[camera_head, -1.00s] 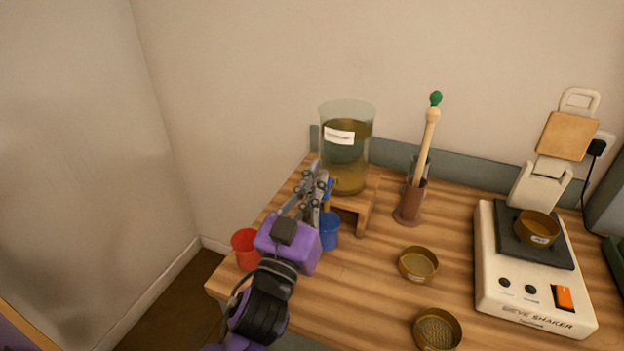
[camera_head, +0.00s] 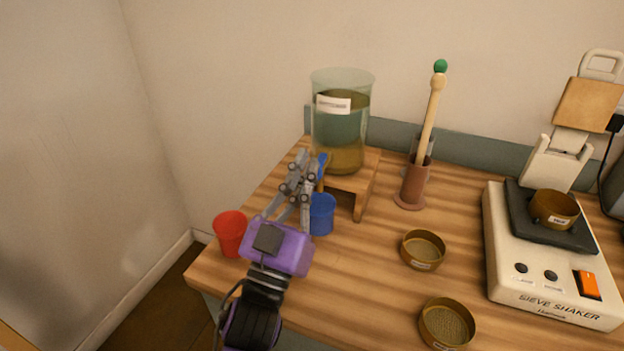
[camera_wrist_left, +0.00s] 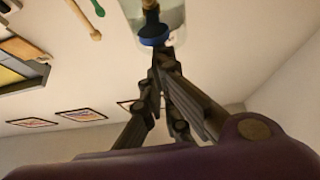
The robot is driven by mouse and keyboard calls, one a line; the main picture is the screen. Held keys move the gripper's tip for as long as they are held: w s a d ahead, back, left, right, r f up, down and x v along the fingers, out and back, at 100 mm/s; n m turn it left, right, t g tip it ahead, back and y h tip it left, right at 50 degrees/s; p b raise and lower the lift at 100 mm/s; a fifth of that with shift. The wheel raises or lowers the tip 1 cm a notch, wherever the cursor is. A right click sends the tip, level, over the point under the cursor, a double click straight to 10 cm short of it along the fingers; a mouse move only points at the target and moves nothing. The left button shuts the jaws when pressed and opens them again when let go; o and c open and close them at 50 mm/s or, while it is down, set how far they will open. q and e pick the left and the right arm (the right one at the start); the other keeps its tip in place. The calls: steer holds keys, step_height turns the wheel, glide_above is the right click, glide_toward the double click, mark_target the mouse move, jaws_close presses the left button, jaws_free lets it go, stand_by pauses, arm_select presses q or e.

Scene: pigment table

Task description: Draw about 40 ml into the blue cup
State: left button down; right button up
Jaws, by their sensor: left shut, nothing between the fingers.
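The blue cup (camera_head: 321,215) stands on the table beside the small wooden stand, just right of my left gripper. A glass tank (camera_head: 341,130) with a white label and brownish-green liquid stands on the stand. Its blue tap handle (camera_head: 322,164) is at the tank's lower left, above the cup. It also shows in the left wrist view (camera_wrist_left: 154,34), just beyond my fingertips. My left gripper (camera_head: 302,160) is shut and empty beside the handle. I cannot tell whether it touches it. The cup's inside and any flow are hidden. My right gripper is not in view.
A red cup (camera_head: 230,233) is near the table's left edge. Right of the wooden stand (camera_head: 361,194) are a brown holder (camera_head: 411,188) with a green-tipped stick, two brass sieves (camera_head: 423,250) and a sieve shaker (camera_head: 550,285). Bare tabletop lies between cup and sieves.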

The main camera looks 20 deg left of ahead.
arm_select(q)
steer(key=f+t+b, duration=0.1)
steer(key=b, duration=0.2)
steer(key=shift+s+f+t, duration=0.1)
steer(key=shift+f+t, duration=0.05)
steer(key=shift+t, duration=0.15)
stand_by(1.3)
